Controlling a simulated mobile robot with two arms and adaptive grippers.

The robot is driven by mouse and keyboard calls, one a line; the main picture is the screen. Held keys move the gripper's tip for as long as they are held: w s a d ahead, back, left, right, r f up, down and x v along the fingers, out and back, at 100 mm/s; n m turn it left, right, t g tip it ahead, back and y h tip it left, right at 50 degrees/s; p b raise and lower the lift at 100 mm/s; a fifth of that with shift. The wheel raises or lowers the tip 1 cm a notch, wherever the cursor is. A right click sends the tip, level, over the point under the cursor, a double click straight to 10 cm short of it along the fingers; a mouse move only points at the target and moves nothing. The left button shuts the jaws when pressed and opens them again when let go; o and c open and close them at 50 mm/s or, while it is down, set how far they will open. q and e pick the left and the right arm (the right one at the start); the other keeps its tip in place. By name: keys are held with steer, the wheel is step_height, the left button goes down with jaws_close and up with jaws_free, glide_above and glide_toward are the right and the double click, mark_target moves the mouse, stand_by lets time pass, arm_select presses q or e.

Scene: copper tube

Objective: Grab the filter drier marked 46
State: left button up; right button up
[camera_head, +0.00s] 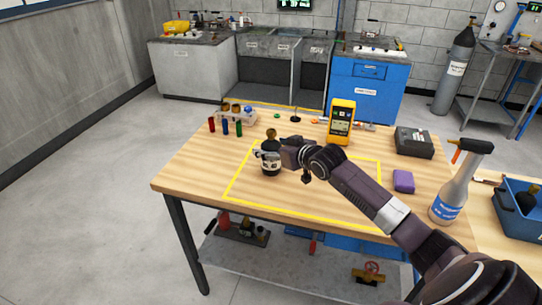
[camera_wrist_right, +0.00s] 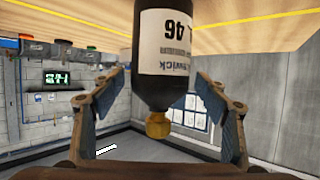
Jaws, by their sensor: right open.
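The filter drier (camera_head: 271,158) is a dark bottle-shaped cylinder with a white label and a brass top. It stands upright on the wooden table, inside the yellow outline. In the right wrist view, which looks upside down, the filter drier (camera_wrist_right: 166,60) shows "46" on its label. My right gripper (camera_head: 282,153) reaches it from the right. In the wrist view my right gripper (camera_wrist_right: 160,78) is open, one finger on each side of the drier, with gaps visible. The drier's far side is hidden. My left gripper is not in view.
A yellow meter (camera_head: 341,121) stands behind my right arm. Small coloured cylinders (camera_head: 225,127) and a clear bin (camera_head: 238,117) are at the back left. A spray bottle (camera_head: 453,187), purple block (camera_head: 403,181) and dark box (camera_head: 414,142) are at right. The front left tabletop is clear.

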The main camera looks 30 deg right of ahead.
steer(key=shift+w+f, duration=0.15)
steer(key=shift+w, duration=0.05)
steer(key=shift+c, duration=0.4)
steer(key=c, duration=1.5)
steer(key=shift+c, duration=1.1)
steer(key=shift+r, duration=0.2)
